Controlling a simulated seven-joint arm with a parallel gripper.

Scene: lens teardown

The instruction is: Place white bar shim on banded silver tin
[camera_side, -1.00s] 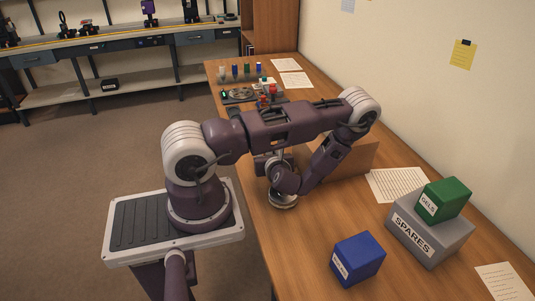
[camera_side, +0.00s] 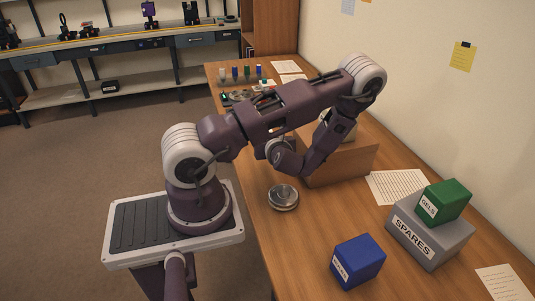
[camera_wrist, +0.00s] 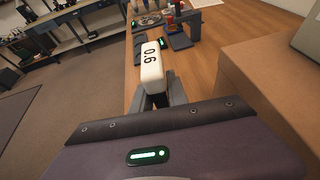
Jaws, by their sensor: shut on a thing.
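The white bar shim (camera_wrist: 152,68), a white block with black digits on its end, is between the fingers of my gripper (camera_wrist: 158,98) in the wrist view. My gripper is shut on it and holds it in front of the wrist camera. In the side view my gripper is mostly hidden behind my own arm, above the table. A round silver tin (camera_side: 283,197) with a banded side stands on the table near its left edge. My gripper is up and away from it, beyond it in the picture. The tin is not visible in the wrist view.
A brown box (camera_side: 340,163) stands right of my gripper and also shows in the wrist view (camera_wrist: 262,75). Small coloured parts (camera_side: 247,72) are at the table's far end. A blue box (camera_side: 358,259) and a grey SPARES box (camera_side: 428,228) under a green box stand nearer.

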